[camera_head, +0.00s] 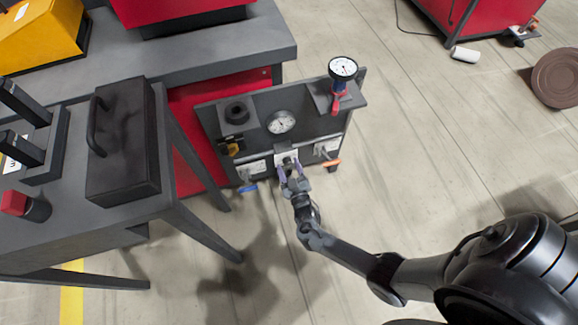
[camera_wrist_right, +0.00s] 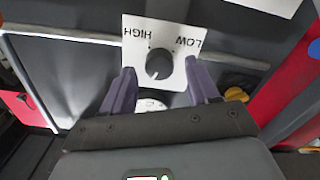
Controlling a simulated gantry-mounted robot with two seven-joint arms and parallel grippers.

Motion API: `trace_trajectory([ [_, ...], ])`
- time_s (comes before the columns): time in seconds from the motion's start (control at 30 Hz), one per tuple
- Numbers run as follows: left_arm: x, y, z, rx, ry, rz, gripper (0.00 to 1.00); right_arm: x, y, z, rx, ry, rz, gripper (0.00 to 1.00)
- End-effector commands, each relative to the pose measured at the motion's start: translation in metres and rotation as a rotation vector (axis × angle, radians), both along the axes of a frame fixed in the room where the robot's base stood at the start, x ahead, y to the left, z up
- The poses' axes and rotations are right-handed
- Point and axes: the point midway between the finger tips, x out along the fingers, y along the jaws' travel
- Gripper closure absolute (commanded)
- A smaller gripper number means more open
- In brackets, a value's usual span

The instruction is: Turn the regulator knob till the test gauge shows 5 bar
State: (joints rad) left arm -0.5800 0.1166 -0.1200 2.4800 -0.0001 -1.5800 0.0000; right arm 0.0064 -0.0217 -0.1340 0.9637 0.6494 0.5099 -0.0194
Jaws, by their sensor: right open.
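The black regulator knob (camera_wrist_right: 159,63) sits on a white plate marked HIGH and LOW, upside down in the right wrist view. My right gripper (camera_head: 288,164) is at the panel front, its open fingers either side of the knob in the wrist view; I cannot tell whether they touch it. In the head view the gripper hides the knob. A white-faced gauge with a red and blue fitting (camera_head: 343,68), apparently the test gauge, stands on the panel's right shelf; its reading is too small to tell. My left gripper is out of view.
Another round gauge (camera_head: 281,122) is on the panel (camera_head: 260,104). A blue handle (camera_head: 248,188) and an orange handle (camera_head: 330,163) flank my gripper. A grey table with a black case (camera_head: 130,150) stands left.

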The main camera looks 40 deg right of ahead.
Motion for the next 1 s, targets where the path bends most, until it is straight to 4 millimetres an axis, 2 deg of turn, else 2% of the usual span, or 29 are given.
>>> trace_trajectory([
  [0.3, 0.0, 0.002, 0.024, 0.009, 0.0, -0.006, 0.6, -0.045, 0.02, 0.003, 0.002, 0.005, -0.001, 0.4],
  [0.6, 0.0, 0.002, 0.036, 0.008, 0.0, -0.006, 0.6, -0.084, 0.038, 0.001, 0.001, 0.003, -0.001, 0.4],
  [0.8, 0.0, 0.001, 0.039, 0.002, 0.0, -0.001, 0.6, -0.093, 0.042, 0.0, 0.001, 0.002, -0.001, 0.4],
  [1.0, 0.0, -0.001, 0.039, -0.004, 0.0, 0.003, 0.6, -0.094, 0.042, 0.0, 0.0, 0.001, 0.0, 0.4],
])
